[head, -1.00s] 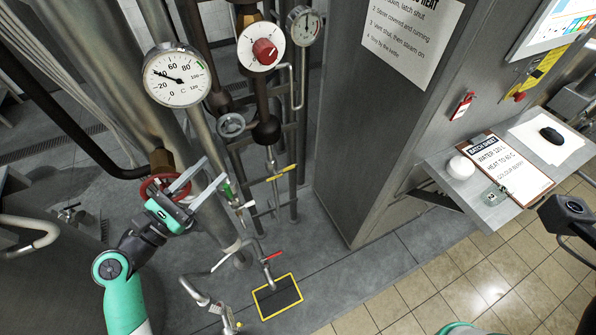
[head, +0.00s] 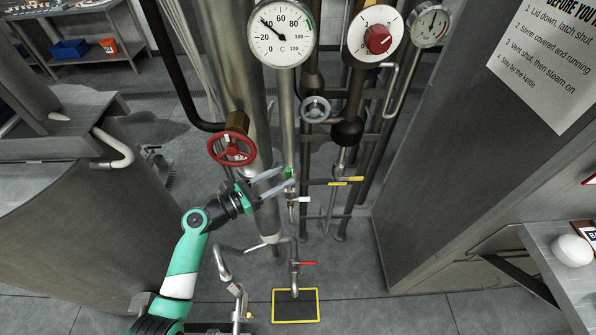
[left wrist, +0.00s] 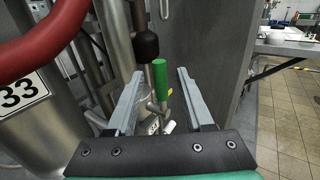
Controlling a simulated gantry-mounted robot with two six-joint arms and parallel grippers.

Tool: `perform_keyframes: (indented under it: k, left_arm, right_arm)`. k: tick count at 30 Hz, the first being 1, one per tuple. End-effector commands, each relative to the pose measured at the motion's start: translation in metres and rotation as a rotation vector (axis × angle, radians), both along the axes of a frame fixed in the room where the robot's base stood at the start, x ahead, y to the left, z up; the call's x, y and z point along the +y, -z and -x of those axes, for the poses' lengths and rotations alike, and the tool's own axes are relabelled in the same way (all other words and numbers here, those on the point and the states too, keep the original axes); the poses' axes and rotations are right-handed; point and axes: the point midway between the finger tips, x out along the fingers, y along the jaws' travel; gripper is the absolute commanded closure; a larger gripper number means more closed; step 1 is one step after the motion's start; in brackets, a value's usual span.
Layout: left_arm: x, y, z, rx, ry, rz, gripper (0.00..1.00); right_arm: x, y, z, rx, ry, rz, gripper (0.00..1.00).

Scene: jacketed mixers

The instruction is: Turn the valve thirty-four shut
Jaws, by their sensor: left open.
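A small valve with a green lever handle (head: 289,173) sits on the thin pipe right of the red wheel. In the left wrist view the green handle (left wrist: 159,78) stands nearly upright between my fingers, with gaps on both sides. A white tag (head: 304,199) hangs just below it; its number is too small to read. My left gripper (head: 285,178) is open with its fingertips at the green handle; it also shows in the left wrist view (left wrist: 160,98). A red handwheel (head: 232,149) is up and left of the gripper. My right gripper is not in view.
A plate reading 33 (left wrist: 24,95) is beside the red wheel in the left wrist view. A grey handwheel (head: 315,109), dial gauge (head: 281,32) and red knob (head: 378,39) are above. A red lever (head: 307,263) is below. A grey cabinet (head: 455,130) stands right.

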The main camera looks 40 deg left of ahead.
Motion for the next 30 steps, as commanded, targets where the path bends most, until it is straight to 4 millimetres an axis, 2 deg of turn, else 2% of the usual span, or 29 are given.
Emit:
perform_keyframes:
  k: [3, 9, 18, 20, 27, 30]
  left_arm:
    - [-0.008, 0.000, -0.027, -0.001, 0.004, -0.002, 0.48]
    - [-0.013, 0.000, -0.054, -0.001, 0.000, -0.001, 0.48]
    - [-0.015, -0.001, -0.059, -0.001, 0.000, -0.001, 0.48]
    - [-0.015, -0.001, -0.058, -0.001, 0.000, -0.001, 0.55]
    - [-0.014, -0.001, -0.058, -0.001, 0.000, -0.001, 0.98]
    - [-0.014, -0.001, -0.058, -0.001, 0.000, -0.001, 1.00]
  right_arm:
    - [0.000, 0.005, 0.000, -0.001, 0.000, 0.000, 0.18]
    - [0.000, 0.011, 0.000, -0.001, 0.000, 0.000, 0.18]
    - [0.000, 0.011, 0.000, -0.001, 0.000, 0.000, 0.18]
    - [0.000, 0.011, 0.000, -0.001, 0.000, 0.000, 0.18]
    - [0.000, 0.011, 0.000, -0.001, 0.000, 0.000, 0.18]
    - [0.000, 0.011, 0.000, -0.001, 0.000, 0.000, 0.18]
